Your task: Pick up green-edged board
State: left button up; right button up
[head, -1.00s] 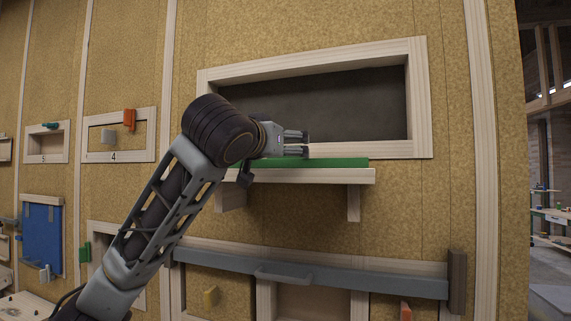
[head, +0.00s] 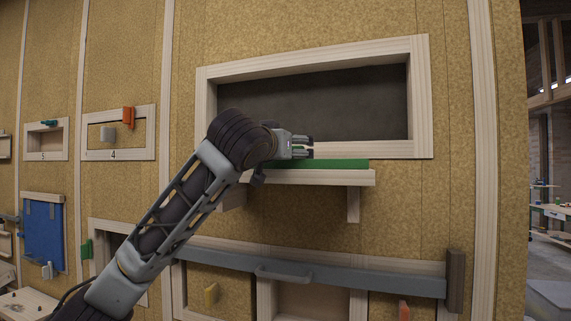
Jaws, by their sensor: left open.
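The green-edged board (head: 335,164) lies flat on a small wooden shelf (head: 330,178) below a framed dark opening; only its green edge shows clearly. My left gripper (head: 308,147) is open, its fingers pointing right, just above the board's green edge. The fingers look empty, and I cannot tell if they touch the board. My wrist and forearm hide the left end of the board and shelf. My right gripper is not in view.
The framed dark opening (head: 350,105) is behind and above the shelf. A grey bar with a handle (head: 284,272) runs across below it. A blue panel (head: 43,235) and small framed niches are at left. Past the wall's right edge is open room.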

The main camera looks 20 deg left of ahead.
pick_arm(q)
jog(key=shift+c, duration=0.4)
jog(key=c, duration=1.2)
jog(key=shift+r, duration=0.15)
jog(key=shift+r+b, duration=0.4)
jog(key=shift+r, duration=4.5)
